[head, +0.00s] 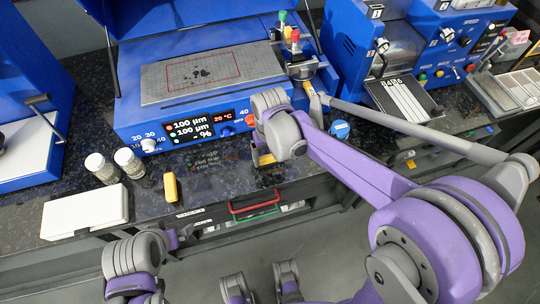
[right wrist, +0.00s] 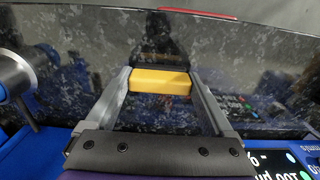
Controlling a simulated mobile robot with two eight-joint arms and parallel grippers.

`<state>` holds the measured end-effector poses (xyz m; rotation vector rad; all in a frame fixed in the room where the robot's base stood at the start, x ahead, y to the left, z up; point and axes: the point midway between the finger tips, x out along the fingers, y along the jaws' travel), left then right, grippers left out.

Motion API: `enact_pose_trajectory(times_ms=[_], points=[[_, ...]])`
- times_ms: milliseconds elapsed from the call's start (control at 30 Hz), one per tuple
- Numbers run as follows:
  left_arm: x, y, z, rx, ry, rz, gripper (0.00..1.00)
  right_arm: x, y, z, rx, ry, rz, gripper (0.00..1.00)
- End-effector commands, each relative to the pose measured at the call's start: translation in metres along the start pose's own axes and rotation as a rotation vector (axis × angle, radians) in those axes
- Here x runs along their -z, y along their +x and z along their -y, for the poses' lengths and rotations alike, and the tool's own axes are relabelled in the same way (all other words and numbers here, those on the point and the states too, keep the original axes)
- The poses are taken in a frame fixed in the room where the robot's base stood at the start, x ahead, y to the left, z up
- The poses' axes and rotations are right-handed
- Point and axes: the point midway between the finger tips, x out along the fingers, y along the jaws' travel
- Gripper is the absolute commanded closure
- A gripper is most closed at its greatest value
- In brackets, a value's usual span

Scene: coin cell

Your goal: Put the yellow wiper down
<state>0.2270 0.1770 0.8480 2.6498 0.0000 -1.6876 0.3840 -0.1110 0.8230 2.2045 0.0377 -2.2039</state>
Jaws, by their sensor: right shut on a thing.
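The yellow wiper (right wrist: 160,80) is a small yellow block between the two grey fingers of my right gripper (right wrist: 160,84) in the right wrist view. The fingers are shut on it, over the dark speckled counter. In the head view the wiper (head: 266,159) shows as a small yellow patch by my right gripper (head: 264,168), near the counter's front edge, before the blue coating machine. My forearm hides part of the gripper. I cannot tell whether the wiper touches the counter. My left arm shows at the bottom left, but its gripper does not.
The blue coating machine (head: 220,135) stands behind the gripper. On the counter to the left are a yellow object (head: 170,187), two jars (head: 129,163) and a white box (head: 84,212). Bare counter (head: 195,190) lies between them and my gripper. A drawer with a red handle (head: 254,206) is below.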

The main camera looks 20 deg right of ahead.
Motion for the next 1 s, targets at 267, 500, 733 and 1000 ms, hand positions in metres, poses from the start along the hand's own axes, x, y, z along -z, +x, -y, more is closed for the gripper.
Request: enact_pose_trajectory(times_ms=[267, 500, 733, 1000], points=[[-0.001, 0.002, 0.0, 0.0, 0.0, 0.001, 0.0, 0.0, 0.003, 0.0, 0.0, 0.0, 0.0, 0.0], [0.001, -0.001, 0.0, 0.0, 0.0, -0.001, 0.0, 0.0, -0.004, 0.0, 0.0, 0.0, 0.0, 0.0], [0.004, -0.006, 0.0, 0.0, 0.0, -0.002, 0.0, 0.0, -0.045, 0.0, 0.0, 0.0, 0.0, 0.0], [0.008, -0.012, 0.0, 0.0, 0.0, -0.005, 0.0, 0.0, -0.1, 0.0, 0.0, 0.0, 0.0, 0.0]])
